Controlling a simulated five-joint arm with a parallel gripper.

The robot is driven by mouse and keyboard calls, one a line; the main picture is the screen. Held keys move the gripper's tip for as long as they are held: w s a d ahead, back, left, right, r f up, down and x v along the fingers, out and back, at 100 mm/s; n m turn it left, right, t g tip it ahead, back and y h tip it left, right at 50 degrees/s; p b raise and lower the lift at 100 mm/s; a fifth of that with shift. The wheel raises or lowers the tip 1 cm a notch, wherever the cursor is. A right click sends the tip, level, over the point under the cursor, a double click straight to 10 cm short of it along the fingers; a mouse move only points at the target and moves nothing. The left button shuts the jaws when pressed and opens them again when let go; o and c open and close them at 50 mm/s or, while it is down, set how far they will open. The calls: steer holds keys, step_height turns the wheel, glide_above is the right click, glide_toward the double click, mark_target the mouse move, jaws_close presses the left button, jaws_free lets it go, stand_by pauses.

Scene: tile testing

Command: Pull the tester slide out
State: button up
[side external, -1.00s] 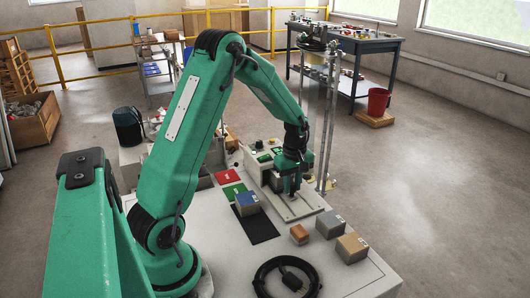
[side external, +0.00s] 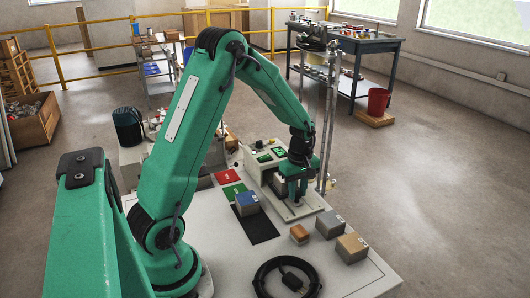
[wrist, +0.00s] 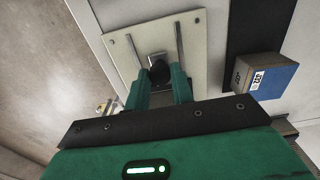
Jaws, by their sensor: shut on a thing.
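The tester (side external: 262,158) is a pale box with green-lit parts on top, standing on the white table behind my gripper. Its cream base plate (side external: 303,211) reaches out toward the front and carries two thin rails, clearer in the wrist view (wrist: 118,48). My gripper (side external: 296,194) points down over this plate. In the wrist view my gripper (wrist: 161,84) has its two green fingers shut on the slide's dark round knob (wrist: 160,72). A small grey metal piece (wrist: 155,55) shows beyond the knob. The rest of the slide is hidden by my gripper.
A coiled black cable (side external: 264,287) lies near the front edge.

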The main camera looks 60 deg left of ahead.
steer(key=shift+d+r, duration=0.1)
steer(key=shift+d, duration=1.3)
steer(key=o, duration=0.8)
steer(key=shift+r, duration=2.95)
